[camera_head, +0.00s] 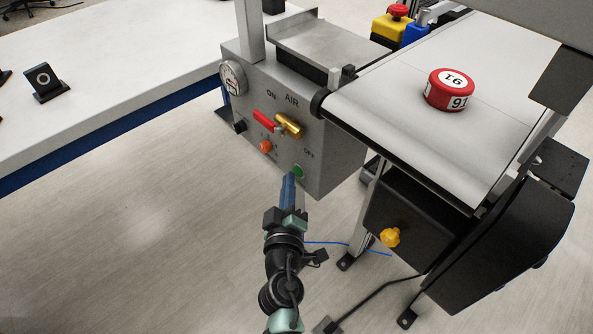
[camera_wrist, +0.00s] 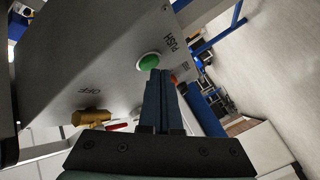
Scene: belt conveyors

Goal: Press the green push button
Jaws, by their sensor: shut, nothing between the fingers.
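The green push button (camera_head: 297,171) is on the lower right of the grey control box (camera_head: 335,180) front. In the wrist view the green button (camera_wrist: 149,61) shows as a bright round cap with a pale rim, beside the word PUSH. My gripper (camera_head: 289,177) is shut and empty, with its blue fingers pointing up at the box, their tips just below and left of the button. In the wrist view my gripper (camera_wrist: 160,72) has its fingertips right at the button's lower edge in the picture. I cannot tell whether they touch it.
A brass valve with a red handle (camera_head: 265,121), an orange button (camera_head: 265,146), a black knob (camera_head: 239,127) and a gauge (camera_head: 232,76) are on the same box. A conveyor (camera_head: 400,115) carrying a red puck (camera_head: 450,90) is at right. Open floor lies left.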

